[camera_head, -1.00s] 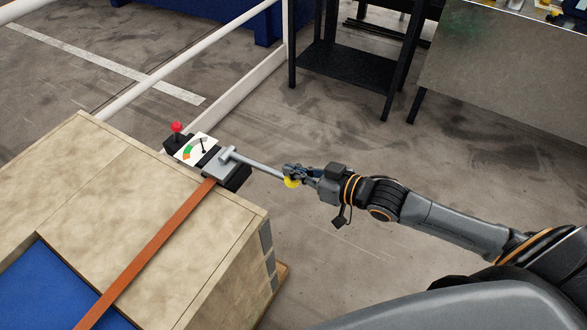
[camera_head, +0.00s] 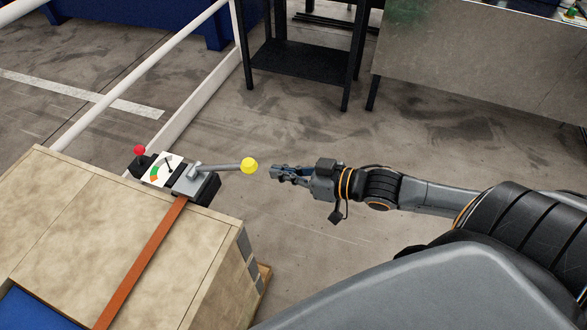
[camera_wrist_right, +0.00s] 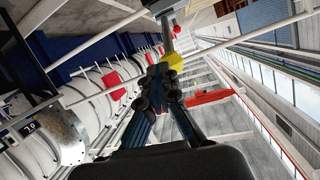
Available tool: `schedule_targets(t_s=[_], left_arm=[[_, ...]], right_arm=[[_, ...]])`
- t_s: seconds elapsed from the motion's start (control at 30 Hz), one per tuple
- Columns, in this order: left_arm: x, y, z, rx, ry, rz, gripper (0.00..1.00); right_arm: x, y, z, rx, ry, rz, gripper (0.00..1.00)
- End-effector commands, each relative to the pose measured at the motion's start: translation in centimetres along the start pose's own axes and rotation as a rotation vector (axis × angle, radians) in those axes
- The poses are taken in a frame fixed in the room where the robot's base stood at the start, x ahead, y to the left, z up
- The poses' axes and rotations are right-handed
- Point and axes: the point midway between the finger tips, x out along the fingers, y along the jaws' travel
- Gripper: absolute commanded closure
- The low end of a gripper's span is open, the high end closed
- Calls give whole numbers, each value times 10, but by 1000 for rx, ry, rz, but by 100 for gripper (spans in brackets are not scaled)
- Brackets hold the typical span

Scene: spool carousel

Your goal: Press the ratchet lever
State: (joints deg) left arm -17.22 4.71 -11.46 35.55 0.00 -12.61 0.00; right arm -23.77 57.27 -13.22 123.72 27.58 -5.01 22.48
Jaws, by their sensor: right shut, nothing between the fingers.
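The ratchet lever (camera_head: 222,167) is a grey bar with a yellow knob (camera_head: 249,166) at its free end. It sticks out to the right from a ratchet block (camera_head: 205,186) at the crate's far corner. My right gripper (camera_head: 273,172) is shut and empty, just right of the yellow knob with a small gap in the head view. In the right wrist view the shut fingers (camera_wrist_right: 160,78) point at the yellow knob (camera_wrist_right: 174,60), partly overlapping it; contact cannot be told there. My left gripper is not in view.
A dial gauge (camera_head: 155,166) and a red knob (camera_head: 139,150) sit beside the ratchet. An orange strap (camera_head: 145,262) crosses the wooden crate (camera_head: 90,215). A white rail (camera_head: 200,95) runs behind. A black shelf stand (camera_head: 305,72) is farther back. Floor right of the crate is clear.

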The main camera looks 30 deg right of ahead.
Motion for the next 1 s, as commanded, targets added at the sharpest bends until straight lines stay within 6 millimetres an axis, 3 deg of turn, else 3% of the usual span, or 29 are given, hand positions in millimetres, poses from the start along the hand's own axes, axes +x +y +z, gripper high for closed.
schedule_targets(t_s=[0.33,1.0], left_arm=[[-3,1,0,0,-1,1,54],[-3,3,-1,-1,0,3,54]], right_arm=[[-27,0,0,-1,3,-2,100],[-29,0,-1,-2,6,-2,100]])
